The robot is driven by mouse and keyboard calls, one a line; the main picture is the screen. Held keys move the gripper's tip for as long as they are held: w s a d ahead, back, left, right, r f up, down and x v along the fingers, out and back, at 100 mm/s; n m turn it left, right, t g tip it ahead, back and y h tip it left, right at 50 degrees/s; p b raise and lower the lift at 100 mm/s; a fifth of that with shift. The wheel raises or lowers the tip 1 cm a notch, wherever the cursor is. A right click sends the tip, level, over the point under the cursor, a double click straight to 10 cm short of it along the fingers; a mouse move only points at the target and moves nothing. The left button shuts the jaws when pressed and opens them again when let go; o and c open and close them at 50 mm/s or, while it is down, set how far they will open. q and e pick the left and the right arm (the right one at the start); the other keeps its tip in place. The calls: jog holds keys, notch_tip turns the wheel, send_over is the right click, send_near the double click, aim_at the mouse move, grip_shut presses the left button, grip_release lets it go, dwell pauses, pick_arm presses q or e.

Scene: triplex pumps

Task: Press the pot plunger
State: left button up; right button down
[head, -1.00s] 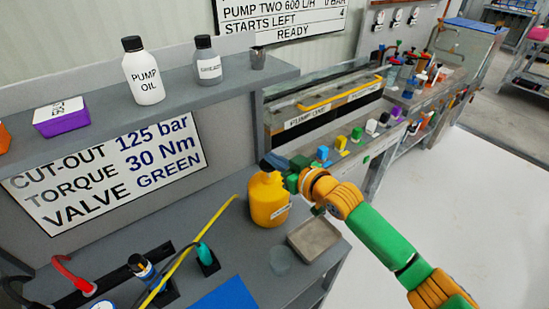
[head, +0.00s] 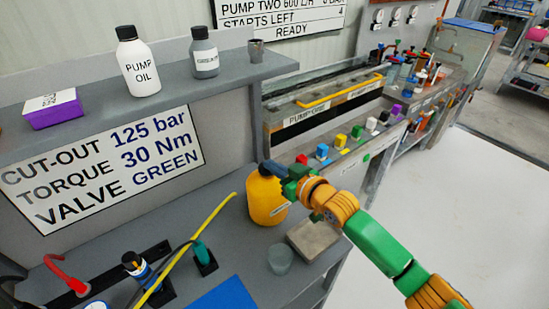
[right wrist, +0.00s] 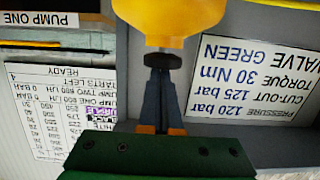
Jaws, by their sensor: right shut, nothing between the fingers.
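The pot (head: 262,203) is a yellow-orange bottle standing on the grey bench in the head view. Its yellow body (right wrist: 162,18) fills the top of the right wrist view. A dark round plunger cap (right wrist: 162,61) shows just below that body there. My right gripper (head: 268,167) is at the top of the pot, its dark fingers together and empty. In the right wrist view its fingertips (right wrist: 160,73) meet right at the cap. I cannot tell whether they touch it. The gripper partly hides the pot's top in the head view. My left gripper is not in view.
A grey tray (head: 312,242) and a small clear cup (head: 280,259) stand beside the pot. A yellow rod (head: 190,245) leans at the left near a teal-handled tool (head: 201,253). The shelf (head: 190,85) with bottles runs behind. Coloured blocks (head: 340,141) line the further bench.

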notch_tip(320, 180, up, 5)
jog(key=p, duration=0.5)
jog(key=f+b+v, duration=0.1)
jog(key=b+v, duration=0.1)
jog(key=v, duration=0.7)
jog(key=shift+s+d, duration=0.25)
jog(key=shift+s, duration=0.2)
jog(key=shift+r, duration=0.1)
